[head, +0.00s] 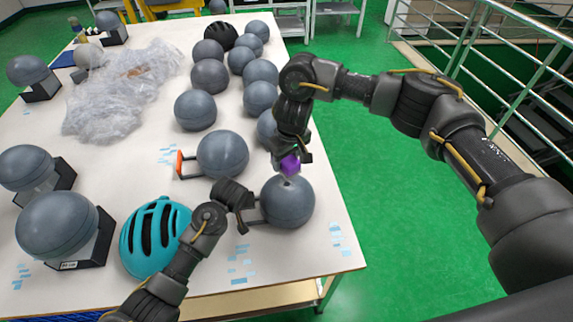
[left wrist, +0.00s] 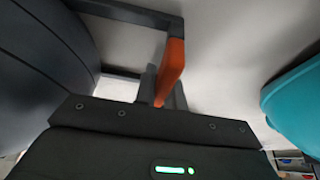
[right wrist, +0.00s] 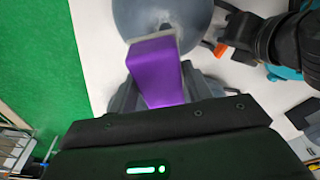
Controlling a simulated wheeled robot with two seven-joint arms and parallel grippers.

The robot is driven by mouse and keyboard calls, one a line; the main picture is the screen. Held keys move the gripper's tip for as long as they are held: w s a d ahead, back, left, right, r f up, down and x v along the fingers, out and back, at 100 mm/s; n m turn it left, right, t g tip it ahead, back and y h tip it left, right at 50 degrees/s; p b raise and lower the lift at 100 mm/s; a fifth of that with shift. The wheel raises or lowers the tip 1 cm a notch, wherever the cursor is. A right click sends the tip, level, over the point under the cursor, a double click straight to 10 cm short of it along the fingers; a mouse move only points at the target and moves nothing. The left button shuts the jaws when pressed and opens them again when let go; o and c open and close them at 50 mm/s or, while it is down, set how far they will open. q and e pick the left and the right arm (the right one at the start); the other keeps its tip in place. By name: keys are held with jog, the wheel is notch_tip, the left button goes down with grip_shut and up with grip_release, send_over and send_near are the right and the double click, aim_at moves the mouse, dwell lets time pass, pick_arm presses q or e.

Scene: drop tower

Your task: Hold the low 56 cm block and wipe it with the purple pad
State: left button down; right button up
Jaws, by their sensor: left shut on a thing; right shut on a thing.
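The block under my grippers is a grey-blue sphere (head: 288,203) with a side handle, near the table's front right corner. In the left wrist view the handle has an orange grip bar (left wrist: 175,65). My left gripper (head: 245,203) is shut on this handle, to the left of the sphere. My right gripper (head: 296,155) is shut on the purple pad (head: 290,166), over the top of the sphere. In the right wrist view the pad (right wrist: 158,75) points at the sphere (right wrist: 155,15); I cannot tell whether they touch. No size label on this block is readable.
Another sphere with an orange-barred handle (head: 223,155) stands just behind. A teal helmet (head: 155,236) lies left of my left arm. Several more spheres, crumpled clear plastic (head: 125,85) and a black helmet (head: 221,36) crowd the white table (head: 300,262). Green floor is free at right.

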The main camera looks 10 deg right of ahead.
aim_at(287, 174)
jog(key=shift+r, duration=1.75)
jog(key=shift+f, duration=0.1)
jog(key=shift+f, duration=2.5)
jog(key=shift+f, duration=0.95)
jog(key=shift+s+r, duration=0.1)
jog(key=shift+s, duration=1.05)
jog(key=shift+s, duration=0.15)
jog(key=shift+s+f, duration=0.2)
jog(key=shift+s, duration=1.85)
